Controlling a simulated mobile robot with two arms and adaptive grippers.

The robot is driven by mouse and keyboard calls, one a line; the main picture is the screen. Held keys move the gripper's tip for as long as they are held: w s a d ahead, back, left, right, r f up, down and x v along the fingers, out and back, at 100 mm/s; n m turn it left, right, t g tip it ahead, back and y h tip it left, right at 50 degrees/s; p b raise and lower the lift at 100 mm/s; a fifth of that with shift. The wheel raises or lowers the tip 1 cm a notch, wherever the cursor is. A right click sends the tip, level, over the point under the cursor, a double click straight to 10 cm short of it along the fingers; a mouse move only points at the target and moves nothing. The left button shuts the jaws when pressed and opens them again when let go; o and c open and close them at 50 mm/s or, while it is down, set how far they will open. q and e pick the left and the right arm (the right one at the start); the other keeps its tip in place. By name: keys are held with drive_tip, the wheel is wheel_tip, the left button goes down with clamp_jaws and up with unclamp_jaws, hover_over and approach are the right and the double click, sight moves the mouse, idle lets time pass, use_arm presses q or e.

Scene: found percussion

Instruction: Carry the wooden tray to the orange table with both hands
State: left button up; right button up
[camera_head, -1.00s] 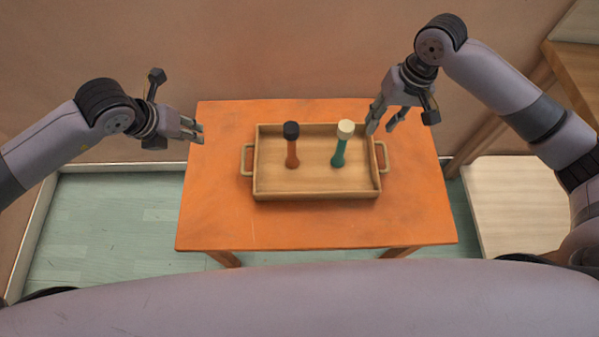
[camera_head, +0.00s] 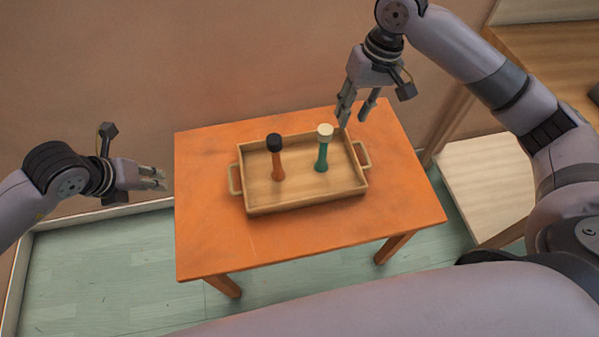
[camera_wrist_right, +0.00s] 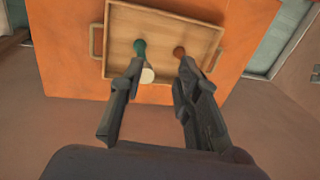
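The wooden tray (camera_head: 318,196) rests on the orange table (camera_head: 300,235), with a handle at its left and right ends. An orange shaker with a black top (camera_head: 277,160) and a green shaker with a cream top (camera_head: 323,150) stand in it. My left gripper (camera_head: 163,180) is off the table's left edge, apart from the tray, its fingers slightly spread and empty. My right gripper (camera_head: 352,114) is open and empty above the tray's far right side. In the right wrist view its two fingers (camera_wrist_right: 160,72) are spread, with the tray (camera_wrist_right: 165,22) beyond them.
A pale wooden surface (camera_head: 485,185) and a higher wooden shelf or table (camera_head: 545,65) are at the right. The wall is close behind the orange table. Green floor (camera_head: 100,270) shows at the lower left. The tabletop around the tray is bare.

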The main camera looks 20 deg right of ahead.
drive_tip(key=shift+d+r, duration=0.2)
drive_tip(key=shift+r, duration=0.75)
drive_tip(key=shift+d+r, duration=0.2)
drive_tip(key=shift+r, duration=0.75)
drive_tip(key=shift+f, duration=0.1)
